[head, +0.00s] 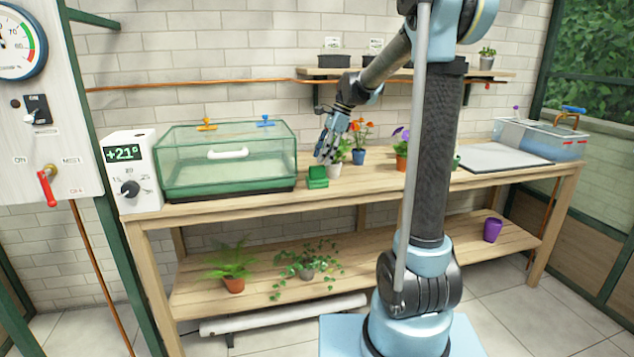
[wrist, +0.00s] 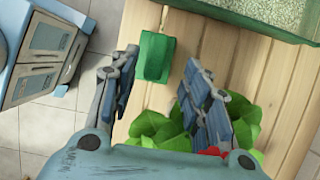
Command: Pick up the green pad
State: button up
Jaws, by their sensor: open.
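The green pad (head: 317,178) lies on the wooden bench top, just right of the glass propagator box in the head view. In the wrist view the green pad (wrist: 153,57) lies near the bench's edge, ahead of and between my fingers. My gripper (head: 328,150) is above the bench, just right of and above the pad. In the wrist view my gripper (wrist: 155,78) has its two fingers spread apart with nothing between the tips. Its fingers do not appear to touch the pad.
The glass box (head: 228,165) stands left of the pad. Flower pots, including a blue one (head: 358,156), stand to the right. Green leaves (wrist: 160,128) show beneath my fingers in the wrist view. A white panel (head: 500,158) lies further right on the bench top (head: 380,182).

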aim_at(317, 167)
jog(key=shift+s+x, duration=0.2)
jog(key=shift+x, duration=1.15)
jog(key=shift+s+x, duration=0.2)
jog(key=shift+x, duration=1.1)
jog(key=shift+a+r, duration=0.1)
jog(key=shift+a, duration=0.1)
grip_shut()
